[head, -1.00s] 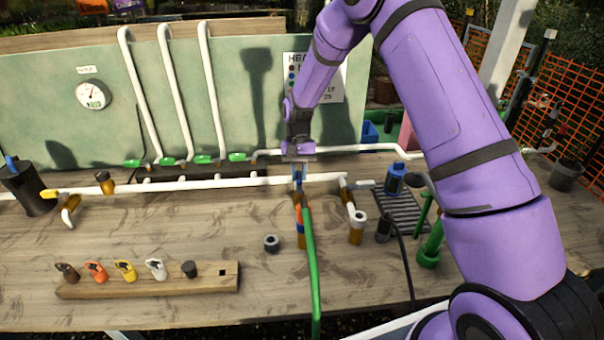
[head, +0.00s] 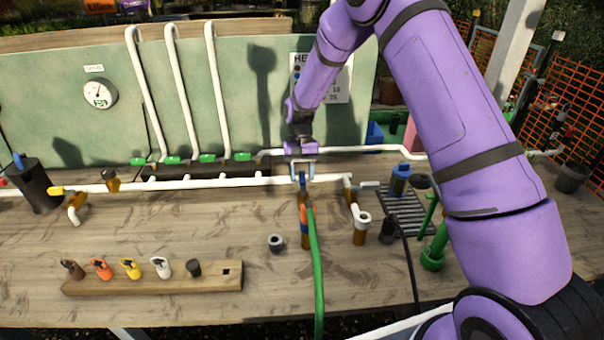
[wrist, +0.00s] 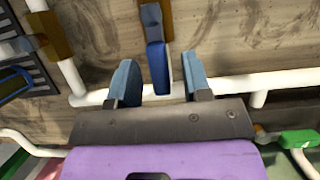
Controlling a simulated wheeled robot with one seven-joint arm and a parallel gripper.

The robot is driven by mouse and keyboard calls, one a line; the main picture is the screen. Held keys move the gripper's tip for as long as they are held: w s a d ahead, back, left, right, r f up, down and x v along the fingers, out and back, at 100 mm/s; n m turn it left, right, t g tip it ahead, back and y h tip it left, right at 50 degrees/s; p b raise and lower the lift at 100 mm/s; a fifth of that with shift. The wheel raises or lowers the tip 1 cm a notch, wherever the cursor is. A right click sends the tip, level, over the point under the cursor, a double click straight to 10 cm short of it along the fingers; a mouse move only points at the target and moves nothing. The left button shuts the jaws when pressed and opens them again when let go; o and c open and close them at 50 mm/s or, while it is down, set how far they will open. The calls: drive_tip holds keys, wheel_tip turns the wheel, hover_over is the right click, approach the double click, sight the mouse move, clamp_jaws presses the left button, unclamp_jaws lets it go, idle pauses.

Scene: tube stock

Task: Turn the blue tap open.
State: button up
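The blue tap (head: 303,182) is on the white pipe near the middle of the bench, above a brass-coloured outlet with a green hose beside it. In the wrist view its blue lever (wrist: 157,66) points toward my gripper, in line with the brass-coloured body above it. My gripper (head: 303,170) is just above the tap, pointing down. In the wrist view my gripper (wrist: 161,82) is open, with a blue-grey finger on each side of the lever and a visible gap to both. I cannot tell how far the fingertips reach down around the lever.
The white pipe (head: 225,182) runs across the bench. A yellow-handled tap (head: 72,196) is at left. The green hose (head: 317,270) hangs over the front edge. A white-topped fitting (head: 361,224) and blue-capped bottle (head: 400,180) stand right of the tap. A wooden rack (head: 150,281) lies in front.

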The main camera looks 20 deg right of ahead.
drive_tip(key=shift+r, duration=0.1)
drive_tip(key=v, duration=1)
drive_tip(key=shift+w+r, duration=0.2)
drive_tip(key=shift+r, duration=0.1)
drive_tip(key=s+d+r+n+t, duration=0.1)
drive_tip(key=s+d+r+t, duration=0.15)
drive_tip(key=s+r, duration=0.75)
drive_tip(key=s+d+r+t, duration=0.2)
drive_tip(key=s+d+r, duration=0.2)
drive_tip(key=s+r, duration=0.55)
drive_tip(key=s+d+r+t, duration=0.1)
drive_tip(key=s+r+t, duration=0.1)
drive_tip(key=s, duration=0.8)
drive_tip(key=s+d+r+n+t, duration=0.1)
drive_tip(key=s+d+r+t, duration=0.1)
drive_tip(key=s, duration=0.8)
drive_tip(key=shift+s+d+r+t+h, duration=0.3)
drive_tip(key=shift+t+h, duration=0.1)
drive_tip(key=shift+t, duration=0.15)
